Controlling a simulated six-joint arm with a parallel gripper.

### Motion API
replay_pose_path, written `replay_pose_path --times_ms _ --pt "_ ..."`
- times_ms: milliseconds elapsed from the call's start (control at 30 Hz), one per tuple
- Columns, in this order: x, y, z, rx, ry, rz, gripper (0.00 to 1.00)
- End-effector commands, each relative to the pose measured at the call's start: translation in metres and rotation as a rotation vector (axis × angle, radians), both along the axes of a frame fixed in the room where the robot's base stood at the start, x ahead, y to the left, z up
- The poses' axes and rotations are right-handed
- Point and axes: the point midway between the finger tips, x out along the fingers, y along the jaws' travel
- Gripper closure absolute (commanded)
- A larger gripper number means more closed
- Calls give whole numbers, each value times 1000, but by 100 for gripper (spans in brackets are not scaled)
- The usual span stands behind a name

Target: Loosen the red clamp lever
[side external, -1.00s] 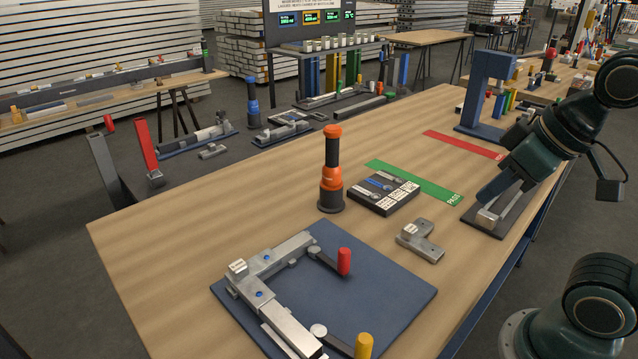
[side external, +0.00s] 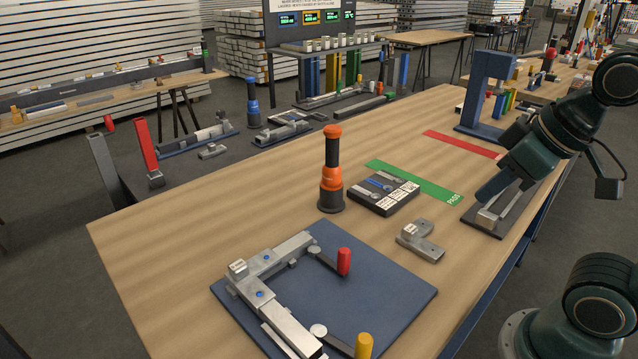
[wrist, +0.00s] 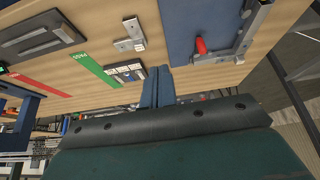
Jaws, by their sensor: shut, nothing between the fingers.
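The red clamp lever (side external: 344,261) stands up from a dark arm on the inner side of a metal corner frame. The frame lies on a dark blue plate (side external: 391,294) on the near part of the bench. The lever also shows in the wrist view (wrist: 201,46), at upper right. A yellow-handled lever (side external: 363,346) sits on the frame's nearer leg. My gripper (side external: 481,197) is at the bench's right side, well apart from the red lever. Its blue fingers (wrist: 157,76) are together and empty in the wrist view.
An orange and black tool (side external: 331,180) stands upright behind the plate. A blue press-like stand (side external: 480,103) rises at the back. The bench's left part is clear.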

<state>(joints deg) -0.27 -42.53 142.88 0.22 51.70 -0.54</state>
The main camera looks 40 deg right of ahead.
Motion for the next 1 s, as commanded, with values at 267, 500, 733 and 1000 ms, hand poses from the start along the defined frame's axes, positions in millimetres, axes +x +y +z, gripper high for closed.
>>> replay_pose_path --times_ms 267,500,733,1000 --pt "21 4 9 -59 60 114 100" --pt "59 18 17 -154 155 311 100" --pt "96 41 17 -245 249 516 100" --pt "137 81 5 -340 359 760 100"
